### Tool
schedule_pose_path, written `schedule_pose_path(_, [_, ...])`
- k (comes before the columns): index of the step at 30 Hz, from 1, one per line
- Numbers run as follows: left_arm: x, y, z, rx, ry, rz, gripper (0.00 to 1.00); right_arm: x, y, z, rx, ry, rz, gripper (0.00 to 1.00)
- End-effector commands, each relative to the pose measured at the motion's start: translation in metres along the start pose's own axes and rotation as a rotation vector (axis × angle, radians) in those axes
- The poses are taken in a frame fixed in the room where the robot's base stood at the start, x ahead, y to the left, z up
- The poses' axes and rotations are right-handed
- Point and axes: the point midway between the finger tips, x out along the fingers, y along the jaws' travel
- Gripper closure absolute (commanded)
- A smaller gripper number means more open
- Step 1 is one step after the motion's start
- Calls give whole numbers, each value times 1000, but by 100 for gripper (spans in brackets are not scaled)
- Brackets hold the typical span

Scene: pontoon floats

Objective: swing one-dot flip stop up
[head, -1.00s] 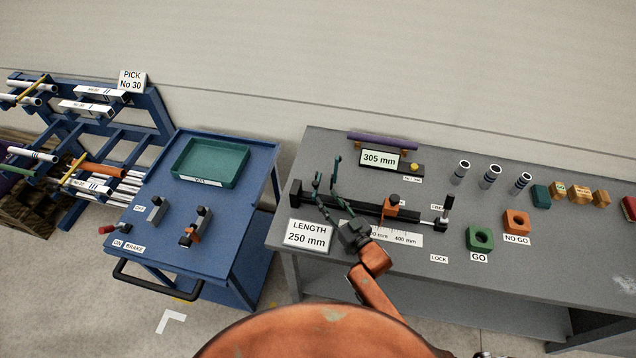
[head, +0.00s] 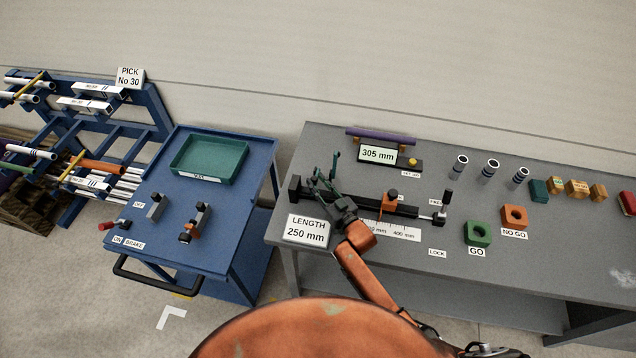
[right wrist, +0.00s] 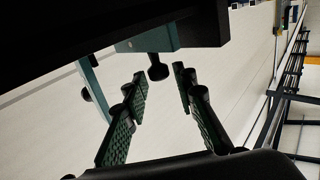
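A black rail (head: 375,205) with an orange slider (head: 390,196) lies along the grey bench. My right gripper (head: 325,168) is over the rail's left part, its fingers pointing away from me. In the right wrist view its two green-padded fingers (right wrist: 158,92) are apart with nothing between them. A teal block with a dark knob (right wrist: 150,45) is just beyond the fingertips, and a teal strip (right wrist: 94,88) hangs to its left; these may belong to a flip stop. No dots are legible, and the fingers partly cover this spot in the head view. My left gripper is not in view.
A "LENGTH 250 mm" sign (head: 307,231) stands left of my right arm. A 305 mm display (head: 378,155) and a purple tube (head: 380,136) are behind the rail. Green (head: 478,234) and orange (head: 514,217) gauge blocks sit right. A blue cart (head: 215,225) stands left.

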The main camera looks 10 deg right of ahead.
Motion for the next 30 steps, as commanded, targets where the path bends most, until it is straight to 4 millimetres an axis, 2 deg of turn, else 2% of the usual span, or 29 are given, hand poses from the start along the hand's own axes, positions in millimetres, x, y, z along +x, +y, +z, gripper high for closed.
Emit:
schedule_pose_path(2, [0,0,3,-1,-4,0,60,0,0,0,0,0,0,81])
schedule_pose_path(10, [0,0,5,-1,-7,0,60,0,0,0,0,0,0,100])
schedule_pose_path(24, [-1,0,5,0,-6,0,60,0,0,0,1,-2,0,100])
schedule_pose_path(30, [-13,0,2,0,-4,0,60,1,2,-6,23,-23,0,100])
